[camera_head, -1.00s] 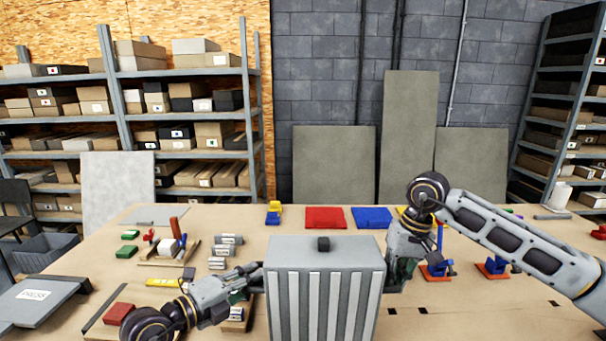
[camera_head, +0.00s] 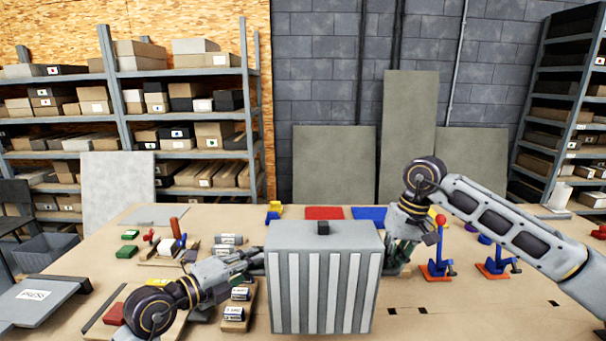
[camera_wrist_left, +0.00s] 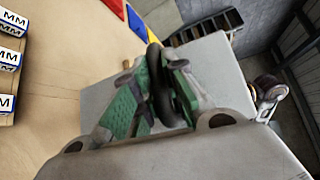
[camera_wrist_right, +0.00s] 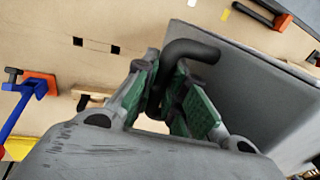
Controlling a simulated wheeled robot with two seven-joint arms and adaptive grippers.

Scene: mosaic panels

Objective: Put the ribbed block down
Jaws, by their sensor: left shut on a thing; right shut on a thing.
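The ribbed block (camera_head: 322,290) is a large grey box with pale vertical ribs on its front and a small black knob on its top. It is upright in the middle of the head view. My left gripper (camera_head: 258,262) is shut on a dark handle at the block's left side, and the handle shows in the left wrist view (camera_wrist_left: 162,84). My right gripper (camera_head: 392,262) is shut on the black handle at its right side, clear in the right wrist view (camera_wrist_right: 190,50). I cannot tell whether the block's underside touches the table.
The wooden table (camera_head: 470,315) has free room at the front right. Blue clamps with orange bases (camera_head: 438,262) stand to the right. A tray of labelled cylinders (camera_head: 236,314) lies close left of the block. Red (camera_head: 324,213) and blue (camera_head: 369,213) panels lie behind it.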

